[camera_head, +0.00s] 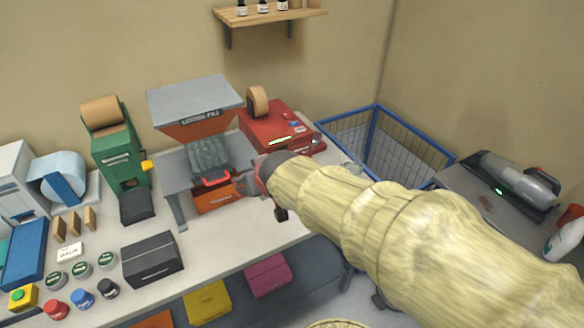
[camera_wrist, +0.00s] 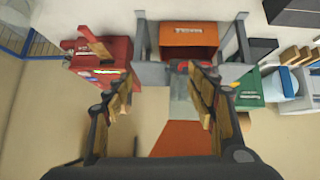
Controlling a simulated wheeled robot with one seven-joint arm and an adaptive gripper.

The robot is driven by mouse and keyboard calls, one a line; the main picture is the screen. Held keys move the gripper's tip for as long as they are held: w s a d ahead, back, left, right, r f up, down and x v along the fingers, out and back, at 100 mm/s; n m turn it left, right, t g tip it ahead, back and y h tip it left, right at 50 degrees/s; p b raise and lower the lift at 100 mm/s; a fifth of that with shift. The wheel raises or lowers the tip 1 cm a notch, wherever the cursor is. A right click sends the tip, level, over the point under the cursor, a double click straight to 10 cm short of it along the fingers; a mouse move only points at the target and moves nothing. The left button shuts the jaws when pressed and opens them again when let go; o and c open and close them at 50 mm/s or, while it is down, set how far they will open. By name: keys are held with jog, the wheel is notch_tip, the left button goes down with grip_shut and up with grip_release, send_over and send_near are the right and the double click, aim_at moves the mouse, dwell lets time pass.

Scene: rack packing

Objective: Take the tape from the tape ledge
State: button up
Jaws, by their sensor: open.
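A tan roll (camera_head: 257,101), which looks like tape, stands upright on the red machine (camera_head: 285,135) at the back of the bench. Another brown roll (camera_head: 102,112) sits on top of the green dispenser (camera_head: 118,150) to the left. I cannot tell which spot is the tape ledge. My gripper (camera_head: 243,184) is by the right side of the grey stand with the orange hopper, partly hidden by my arm. In the wrist view my gripper (camera_wrist: 162,100) has its fingers wide apart with nothing held between them. The red machine (camera_wrist: 100,75) shows left of it there.
The hopper (camera_head: 195,105) stands over grey filler (camera_head: 208,153), with a red bar (camera_head: 215,179) in front and an orange box (camera_head: 215,198) below. A black box (camera_head: 152,258) and several small jars stand at the front left. A blue wire cage (camera_head: 375,120) is at right.

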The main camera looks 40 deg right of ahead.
jog(key=w+d+f+t+h+b, duration=0.1)
jog(key=w+d+f+b, duration=0.1)
jog(key=w+d+f, duration=0.3)
jog(key=w+d+f+m+t+h+b, duration=0.1)
jog(key=w+d+f, duration=0.4)
jog(key=d, duration=0.6)
jog(key=w+d+f+m+t+h+b, duration=0.1)
jog(key=w+d+f+t+b, duration=0.1)
jog(key=w+d+f+b, duration=0.2)
jog(key=shift+w+d+f+b, duration=0.2)
jog(key=shift+d+f+b, duration=0.15)
jog(key=shift+d+f, duration=0.55)
jog(key=shift+w+d+f+b, duration=0.2)
jog(key=shift+d+f+b, duration=0.15)
jog(key=shift+d+f, duration=0.55)
jog(key=shift+w+d+r, duration=0.3)
jog(key=shift+w+d, duration=0.05)
jog(key=shift+c, duration=0.6)
jog(key=c, duration=0.7)
